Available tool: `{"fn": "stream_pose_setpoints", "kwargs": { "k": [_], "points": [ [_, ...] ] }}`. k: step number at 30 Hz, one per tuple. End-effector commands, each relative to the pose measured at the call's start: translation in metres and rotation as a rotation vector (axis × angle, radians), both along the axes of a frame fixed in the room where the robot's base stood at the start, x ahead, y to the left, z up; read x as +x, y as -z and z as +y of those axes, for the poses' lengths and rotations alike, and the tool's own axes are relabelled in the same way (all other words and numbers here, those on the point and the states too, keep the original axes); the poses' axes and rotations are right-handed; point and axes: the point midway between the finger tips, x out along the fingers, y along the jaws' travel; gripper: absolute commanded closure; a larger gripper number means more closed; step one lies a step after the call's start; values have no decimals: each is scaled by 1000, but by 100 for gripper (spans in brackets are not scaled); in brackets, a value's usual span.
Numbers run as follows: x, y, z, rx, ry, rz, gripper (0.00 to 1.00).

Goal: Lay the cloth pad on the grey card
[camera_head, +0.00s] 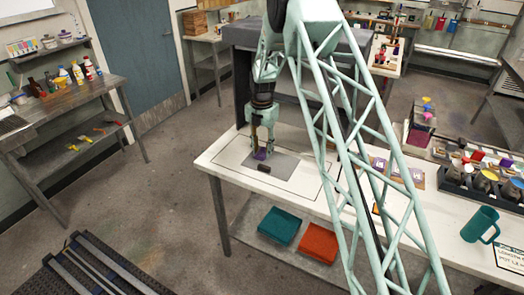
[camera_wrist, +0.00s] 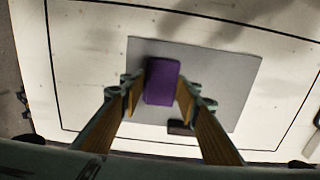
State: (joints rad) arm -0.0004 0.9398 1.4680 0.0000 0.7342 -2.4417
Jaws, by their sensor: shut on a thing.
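The cloth pad is a small purple block (camera_wrist: 162,80), seen between my fingertips in the wrist view. It also shows as a purple patch in the head view (camera_head: 260,155). My gripper (camera_wrist: 157,100) is shut on its sides, pointing down; it also shows in the head view (camera_head: 262,146). The grey card (camera_wrist: 228,80) lies flat on the white table, and the pad is over its left part in the wrist view. The card also shows in the head view (camera_head: 287,165). I cannot tell whether the pad touches the card.
A small dark block (camera_head: 264,168) lies by the card's near edge, close to my gripper. A black outline on the white table (camera_head: 218,158) surrounds the card. A teal mug (camera_head: 480,224) and a rack of pots stand at the right. Teal (camera_head: 279,225) and orange (camera_head: 318,243) items lie on the lower shelf.

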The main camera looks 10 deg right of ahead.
Motion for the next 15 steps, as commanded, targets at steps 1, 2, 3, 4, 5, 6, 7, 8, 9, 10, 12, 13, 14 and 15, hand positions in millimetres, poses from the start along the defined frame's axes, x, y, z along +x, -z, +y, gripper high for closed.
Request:
{"fn": "stream_pose_setpoints", "kwargs": {
  "k": [1,2,3,4,5,6,7,8,9,10,12,13,14,15],
  "points": [
    [0,0,0,0,0,0,76],
    [0,0,0,0,0,0,76],
    [0,0,0,0,0,0,76],
    [0,0,0,0,0,0,76],
    [0,1,0,0,0,0,76],
    [0,1,0,0,0,0,76],
    [0,2,0,0,0,0,76],
    [0,3,0,0,0,0,76],
    [0,3,0,0,0,0,76],
    [0,4,0,0,0,0,70],
    [0,3,0,0,0,0,63],
    [0,3,0,0,0,0,61],
    [0,3,0,0,0,0,58],
    [0,3,0,0,0,0,57]
  ]
}}
